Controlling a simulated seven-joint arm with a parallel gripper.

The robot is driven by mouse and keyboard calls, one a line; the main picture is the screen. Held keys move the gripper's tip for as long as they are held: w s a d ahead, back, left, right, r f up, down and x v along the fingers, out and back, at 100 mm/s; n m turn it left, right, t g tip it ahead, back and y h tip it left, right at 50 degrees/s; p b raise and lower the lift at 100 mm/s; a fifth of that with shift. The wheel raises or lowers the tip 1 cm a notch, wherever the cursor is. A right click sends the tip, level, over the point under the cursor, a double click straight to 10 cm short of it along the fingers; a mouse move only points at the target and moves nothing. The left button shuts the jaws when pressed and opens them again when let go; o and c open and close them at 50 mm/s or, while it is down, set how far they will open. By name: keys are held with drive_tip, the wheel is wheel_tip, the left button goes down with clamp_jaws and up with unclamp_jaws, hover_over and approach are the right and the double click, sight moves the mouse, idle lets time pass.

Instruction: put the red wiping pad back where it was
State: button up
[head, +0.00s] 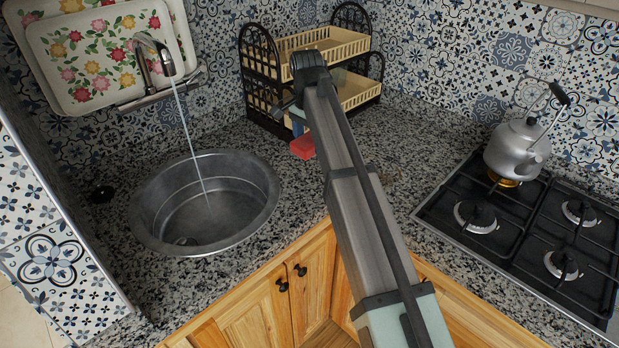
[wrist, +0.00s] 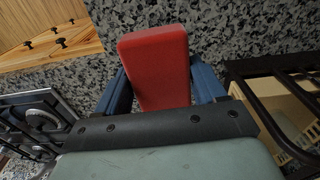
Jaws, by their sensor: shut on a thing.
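The red wiping pad (head: 303,147) shows in the head view just left of my arm, in front of the two-tier rack. In the wrist view the red pad (wrist: 157,62) sits between the blue fingers of my gripper (wrist: 160,92), which is shut on it. In the head view my gripper (head: 299,128) is mostly hidden behind my arm. The pad is over the granite counter (head: 225,142); I cannot tell whether it touches it.
A dark rack (head: 262,75) with cream baskets stands right behind the pad. A round metal sink (head: 205,205) with running water is at left. A gas stove (head: 530,235) with a kettle (head: 517,148) over a lit burner is at right. Floral trays (head: 105,50) lean behind the tap.

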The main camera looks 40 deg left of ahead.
sight(309, 178)
drive_tip(key=shift+f, duration=5.05)
drive_tip(key=shift+f, duration=0.1)
drive_tip(key=o, duration=0.9)
drive_tip(key=shift+o, duration=0.2)
wheel_tip(309, 178, up, 12)
drive_tip(key=shift+r, duration=0.15)
